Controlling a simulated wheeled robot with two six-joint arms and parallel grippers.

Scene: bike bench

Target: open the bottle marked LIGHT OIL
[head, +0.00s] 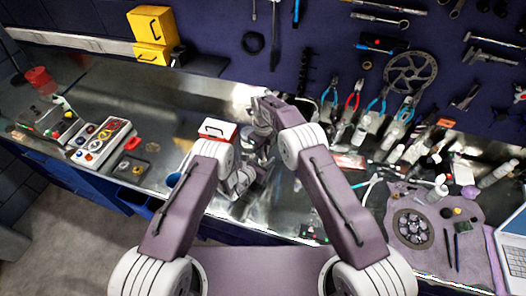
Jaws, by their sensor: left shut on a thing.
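Both my arms reach in over the middle of the metal bench. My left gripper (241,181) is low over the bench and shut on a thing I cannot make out. My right gripper (262,145) is close beside and above it; its fingers are too small and overlapped to show whether they are open. I cannot read a LIGHT OIL label anywhere. White bottles (437,190) stand at the right, but I cannot tell whether one of them is the marked bottle.
A red and white box (217,129) stands behind my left arm. Yellow bins (152,35) are at the back left, and a panel with coloured knobs (97,142) is at the left. A mat with a gear (412,228) and a laptop (515,258) are at the right. Tools hang behind.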

